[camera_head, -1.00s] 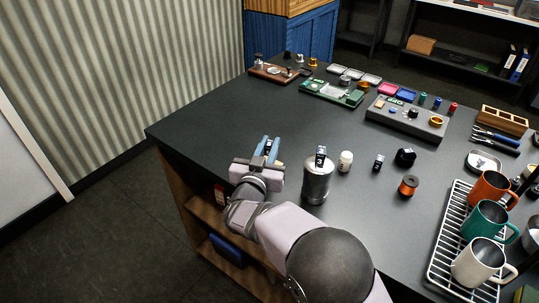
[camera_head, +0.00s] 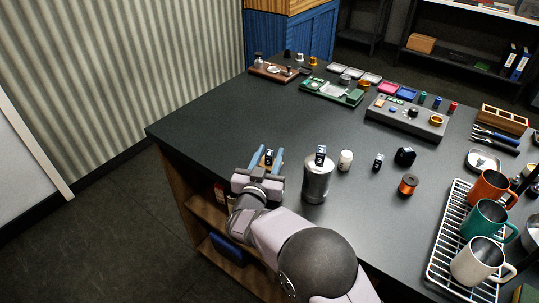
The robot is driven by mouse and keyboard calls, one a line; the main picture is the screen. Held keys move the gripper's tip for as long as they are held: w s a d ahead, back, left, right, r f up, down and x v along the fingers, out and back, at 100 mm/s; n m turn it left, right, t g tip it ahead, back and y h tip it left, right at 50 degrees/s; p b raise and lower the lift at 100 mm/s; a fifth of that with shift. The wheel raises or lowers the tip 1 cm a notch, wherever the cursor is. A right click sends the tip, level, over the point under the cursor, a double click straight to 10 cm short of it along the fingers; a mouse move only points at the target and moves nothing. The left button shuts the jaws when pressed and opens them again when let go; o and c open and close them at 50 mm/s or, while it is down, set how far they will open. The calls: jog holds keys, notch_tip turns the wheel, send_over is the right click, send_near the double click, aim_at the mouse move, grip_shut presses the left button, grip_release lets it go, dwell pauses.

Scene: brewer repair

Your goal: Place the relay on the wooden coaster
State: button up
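The relay (camera_head: 269,155) is a small dark block with a pale marking, near the left front part of the dark table. A small patch of brown, which looks like the wooden coaster (camera_head: 262,161), shows at its base; the rest is hidden by my gripper. The relay appears upright on it, though the contact is too small to see clearly. My gripper (camera_head: 268,155) is open, with its blue fingers apart on either side of the relay and a gap showing.
A metal canister (camera_head: 317,181) with a similar dark block on top stands close right of my gripper. A white bottle (camera_head: 345,160), another small block (camera_head: 378,162) and a copper spool (camera_head: 408,185) stand farther right. The table's left part (camera_head: 220,117) is clear.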

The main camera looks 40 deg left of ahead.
jog(key=shift+r, duration=0.2)
jog(key=shift+s, duration=0.25)
jog(key=b+v, duration=0.2)
jog(key=v, duration=0.9)
jog(key=shift+s+d, duration=0.2)
jog(key=shift+d, duration=0.05)
